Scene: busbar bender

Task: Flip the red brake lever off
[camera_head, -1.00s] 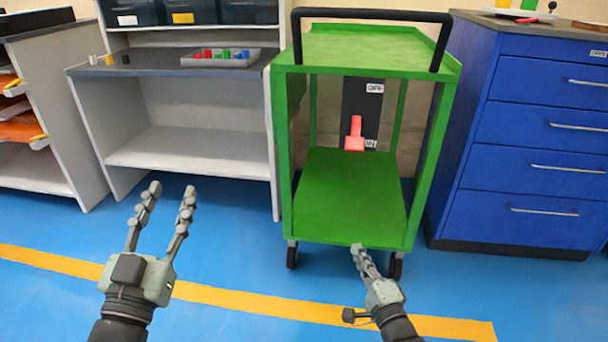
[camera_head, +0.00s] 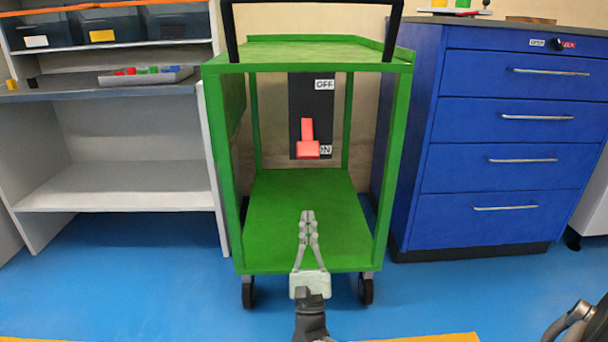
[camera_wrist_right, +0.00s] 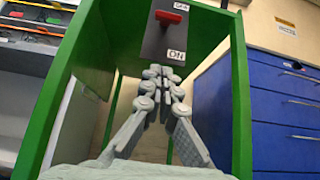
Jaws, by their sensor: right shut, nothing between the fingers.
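The red brake lever (camera_head: 308,148) sits on a dark upright panel (camera_head: 298,105) inside the green cart (camera_head: 222,170). Its handle hangs at the lower end, beside the ON label (camera_head: 325,150); the OFF label (camera_head: 324,85) is at the panel's top. My right gripper (camera_head: 307,213) is shut and empty, below the lever and apart from it, in front of the cart's lower deck. In the right wrist view, the shut fingertips (camera_wrist_right: 158,72) point toward the panel, with the red lever (camera_wrist_right: 168,18) above them. My left gripper is not in view.
The cart's posts frame the opening on both sides, and a black handle (camera_head: 228,30) rises above its top. A blue drawer cabinet (camera_head: 500,185) stands close at right. A grey shelf unit (camera_head: 120,200) stands at left. Space between the gripper and panel looks clear.

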